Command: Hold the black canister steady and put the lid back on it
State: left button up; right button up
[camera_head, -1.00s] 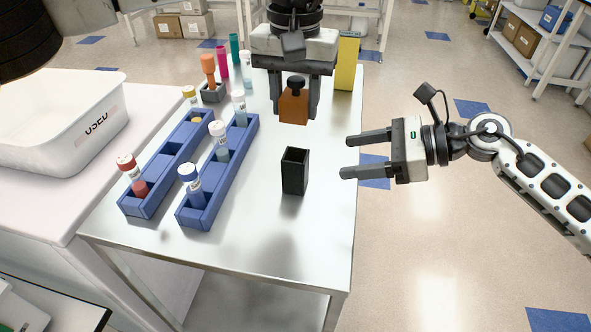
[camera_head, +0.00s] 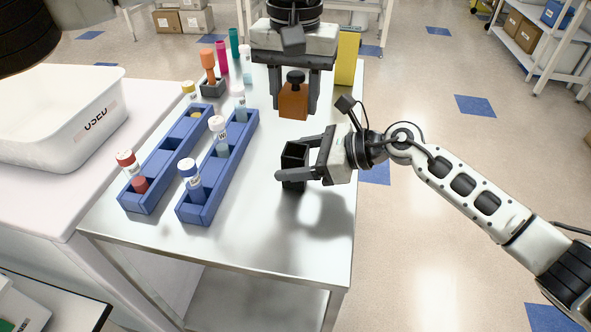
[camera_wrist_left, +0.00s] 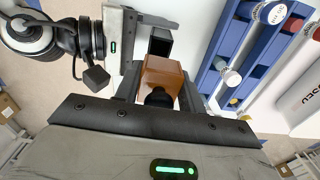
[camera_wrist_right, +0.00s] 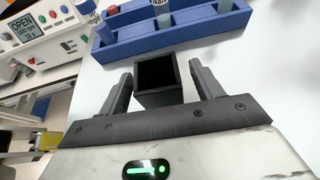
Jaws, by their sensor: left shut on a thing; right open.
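The black canister (camera_head: 294,163) stands upright and open-topped on the metal table. It also shows in the right wrist view (camera_wrist_right: 158,82), where its inside is dark and empty-looking. My right gripper (camera_head: 296,162) is open, with its fingers on either side of the canister; gaps show between fingers and walls in the right wrist view. The lid (camera_head: 293,103) is an orange-brown block with a black knob. My left gripper (camera_head: 293,96) is shut on it and holds it above the table, behind the canister. The lid also shows in the left wrist view (camera_wrist_left: 162,76).
Two blue racks (camera_head: 217,165) with several capped tubes stand left of the canister. Coloured tubes and a yellow block (camera_head: 347,60) are at the back. A white bin (camera_head: 65,118) is on the left bench. The table front is clear.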

grip_shut()
pick_arm(q)
jog(key=shift+s+f, duration=0.1)
jog(key=shift+f, duration=2.4)
jog(key=shift+f, duration=0.85)
jog(key=shift+f, duration=0.7)
jog(key=o, duration=1)
jog(key=shift+o, duration=0.2)
pick_arm(e)
jog(key=shift+a, duration=0.1)
pick_arm(q)
jog(key=shift+s, duration=0.1)
